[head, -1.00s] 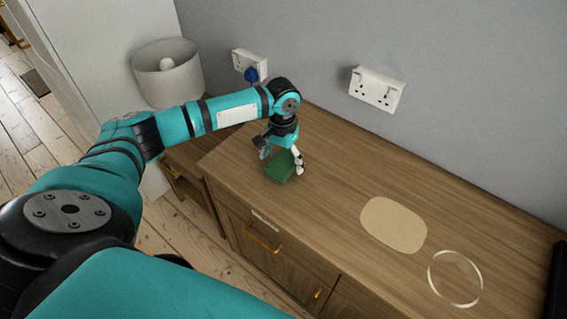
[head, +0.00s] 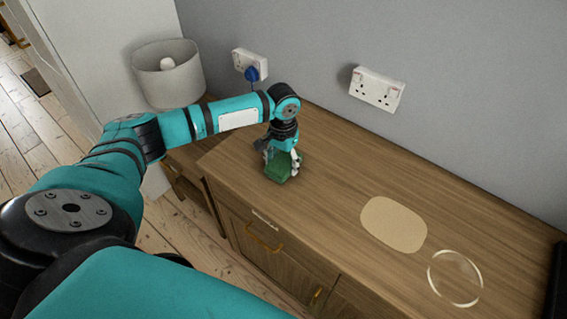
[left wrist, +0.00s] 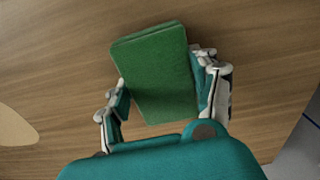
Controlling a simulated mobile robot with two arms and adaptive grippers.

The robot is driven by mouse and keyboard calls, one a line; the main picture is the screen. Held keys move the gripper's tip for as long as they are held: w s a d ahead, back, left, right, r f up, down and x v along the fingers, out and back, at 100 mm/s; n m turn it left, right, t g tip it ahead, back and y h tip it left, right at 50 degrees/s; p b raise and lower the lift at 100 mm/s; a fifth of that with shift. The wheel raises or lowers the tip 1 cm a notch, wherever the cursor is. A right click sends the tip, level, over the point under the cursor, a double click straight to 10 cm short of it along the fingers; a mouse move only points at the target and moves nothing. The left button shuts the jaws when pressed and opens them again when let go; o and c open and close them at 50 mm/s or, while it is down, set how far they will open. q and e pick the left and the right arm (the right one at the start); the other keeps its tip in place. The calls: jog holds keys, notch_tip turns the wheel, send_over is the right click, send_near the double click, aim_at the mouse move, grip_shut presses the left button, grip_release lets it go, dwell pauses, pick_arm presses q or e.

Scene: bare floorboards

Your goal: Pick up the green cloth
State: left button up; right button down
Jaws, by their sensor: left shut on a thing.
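The green cloth (head: 280,169) is a folded block at the left end of the wooden cabinet top. It also shows in the left wrist view (left wrist: 158,75), lying between the two fingers. My left gripper (head: 282,165) points down over the cloth and is shut on it, one finger at each side. It also shows in the left wrist view (left wrist: 163,95). I cannot tell whether the cloth is clear of the wood. My right gripper is not in view.
On the cabinet top (head: 330,185) lie a tan oval mat (head: 393,224) and a clear round dish (head: 455,279). A lamp (head: 168,72) stands at the left. Wall sockets (head: 377,89) are behind. The cabinet's middle is clear.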

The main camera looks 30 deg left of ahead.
aim_at(281, 164)
pick_arm(q)
jog(key=shift+r, duration=0.1)
jog(key=shift+r, duration=0.45)
jog(key=shift+s+r+b, duration=0.2)
jog(key=shift+s+r, duration=0.05)
jog(key=shift+r, duration=0.35)
jog(key=shift+s+r+b, duration=0.15)
jog(key=shift+s+r, duration=0.05)
jog(key=shift+r, duration=0.4)
jog(key=s, duration=0.4)
jog(key=s+r, duration=0.1)
jog(key=s, duration=0.4)
jog(key=s+b, duration=0.1)
jog(key=s, duration=0.3)
jog(key=shift+s+d+r, duration=0.15)
jog(key=shift+s, duration=0.1)
jog(key=shift+s+r, duration=0.15)
jog(key=shift+s, duration=0.65)
jog(key=shift+d, duration=0.1)
